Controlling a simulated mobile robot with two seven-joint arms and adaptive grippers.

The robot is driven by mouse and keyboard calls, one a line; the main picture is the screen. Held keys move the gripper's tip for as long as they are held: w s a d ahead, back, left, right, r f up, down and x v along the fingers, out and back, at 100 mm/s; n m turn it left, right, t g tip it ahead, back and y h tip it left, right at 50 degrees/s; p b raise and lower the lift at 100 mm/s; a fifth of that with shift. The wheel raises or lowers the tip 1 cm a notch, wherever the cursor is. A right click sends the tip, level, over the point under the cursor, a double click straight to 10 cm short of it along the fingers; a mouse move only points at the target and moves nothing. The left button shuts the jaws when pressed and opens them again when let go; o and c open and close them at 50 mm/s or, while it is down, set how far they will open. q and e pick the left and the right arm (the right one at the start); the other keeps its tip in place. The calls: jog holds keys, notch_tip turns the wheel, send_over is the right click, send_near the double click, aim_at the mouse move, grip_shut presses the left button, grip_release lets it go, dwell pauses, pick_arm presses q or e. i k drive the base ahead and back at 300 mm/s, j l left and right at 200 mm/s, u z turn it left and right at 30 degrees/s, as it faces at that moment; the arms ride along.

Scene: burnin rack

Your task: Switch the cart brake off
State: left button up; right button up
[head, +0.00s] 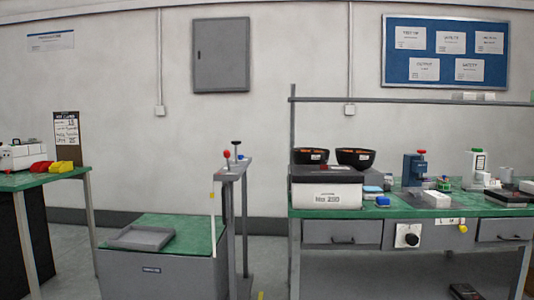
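A grey cart-like unit (160,277) with a green top stands at the lower centre-left. A grey upright frame (231,225) stands at its right side. A red-knobbed lever (227,155) and a black-knobbed lever (237,145) stick up from the frame's top. I cannot tell which of them, if either, is the brake, or how it is set. The unit's wheels are not visible. Neither of my grippers is in view.
A shallow grey tray (141,238) lies on the green top. A workbench (342,233) with black bowls and devices stands at right. A green-topped table (38,180) with red and yellow bins stands at left. A narrow floor gap separates frame and workbench.

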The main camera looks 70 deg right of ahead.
aim_at(226, 154)
jog(key=z, duration=2.05)
jog(key=i+j+u, duration=0.15)
jog(key=j, duration=0.15)
jog(key=i+j+u, duration=0.1)
jog(key=j, duration=0.2)
jog(key=i+j+u, duration=0.15)
jog(key=j, duration=0.1)
